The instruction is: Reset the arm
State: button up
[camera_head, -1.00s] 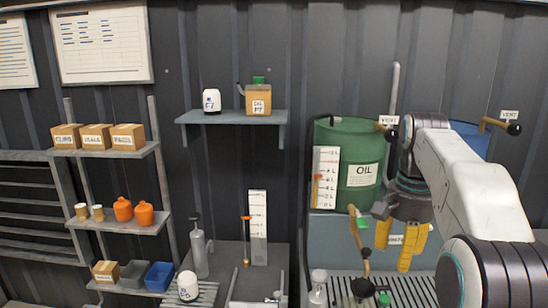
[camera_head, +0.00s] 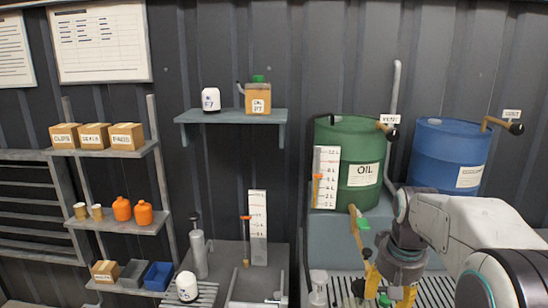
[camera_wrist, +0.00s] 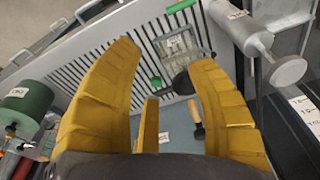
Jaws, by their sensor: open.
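My gripper (camera_head: 388,290) hangs at the lower right of the head view, below my white arm, with its yellow fingers pointing down over the slatted bench. In the wrist view my gripper (camera_wrist: 168,85) has its two yellow fingers wide apart with nothing between them that it holds. Beyond the fingers lie the slatted grey bench top (camera_wrist: 115,50), a dark round knob (camera_wrist: 183,82) and a wooden-handled tool (camera_wrist: 197,122). How far the fingertips are from the bench is hard to tell.
A grey cylinder pump (camera_wrist: 245,28) is near the right finger. Shelves with boxes (camera_head: 127,136) and orange bottles (camera_head: 143,213) are at left.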

jog(key=s+a+n+t, duration=0.1)
jog(key=s+a, duration=0.2)
jog(key=s, duration=0.7)
jog(key=s+a+n+t, duration=0.1)
jog(key=s+a, duration=0.2)
jog(key=s, duration=0.8)
jog(key=shift+s+a+n+t, duration=0.25)
jog(key=shift+s+n+t, duration=0.05)
jog(key=shift+t, duration=0.1)
jog(key=shift+r, duration=0.1)
